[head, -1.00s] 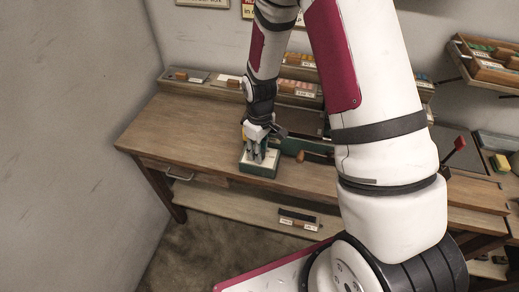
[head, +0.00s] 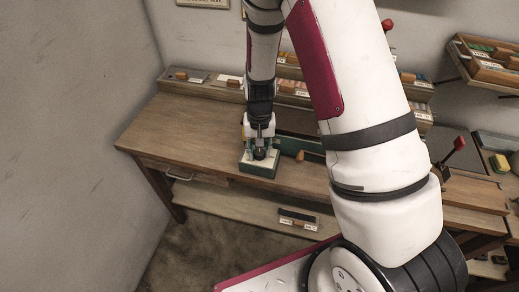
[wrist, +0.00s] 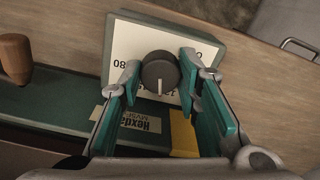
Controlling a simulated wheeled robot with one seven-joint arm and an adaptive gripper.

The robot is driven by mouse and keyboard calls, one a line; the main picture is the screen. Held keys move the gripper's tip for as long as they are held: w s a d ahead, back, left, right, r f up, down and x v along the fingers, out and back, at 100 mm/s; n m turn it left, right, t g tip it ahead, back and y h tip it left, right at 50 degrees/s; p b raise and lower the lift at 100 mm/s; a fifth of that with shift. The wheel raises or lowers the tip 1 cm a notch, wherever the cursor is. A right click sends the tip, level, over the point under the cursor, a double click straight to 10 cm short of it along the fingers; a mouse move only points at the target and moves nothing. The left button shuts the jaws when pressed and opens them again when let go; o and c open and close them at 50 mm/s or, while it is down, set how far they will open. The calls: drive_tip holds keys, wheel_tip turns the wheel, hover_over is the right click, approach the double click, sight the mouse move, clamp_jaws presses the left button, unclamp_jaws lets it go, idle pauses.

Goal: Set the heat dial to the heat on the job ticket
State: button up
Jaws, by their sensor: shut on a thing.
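The heat dial (wrist: 160,73) is a dark round knob with a white pointer line, on a white number plate (wrist: 125,45) on a green box (wrist: 215,45). My gripper (wrist: 159,76) has its two green-padded fingers either side of the dial and is shut on it. In the wrist view the pointer line points down the picture. An "80" shows left of the dial; the figures below it are partly hidden. In the head view my gripper (head: 260,150) is over the green box (head: 258,169) on the bench. I cannot make out a job ticket.
The wooden bench (head: 190,133) is clear to the left of the box. A wooden handle (wrist: 15,58) and a green bar (wrist: 60,112) labelled "Hexda..." lie close to the box. Racks of small labelled parts (head: 300,90) stand behind. A red-knobbed lever (head: 459,143) is at right.

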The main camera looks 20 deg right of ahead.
sight(259, 152)
drive_tip(key=m, duration=0.3)
drive_tip(key=shift+m, duration=2.3)
drive_tip(key=o, duration=1.1)
drive_tip(key=shift+o, duration=0.2)
wheel_tip(259, 152, up, 12)
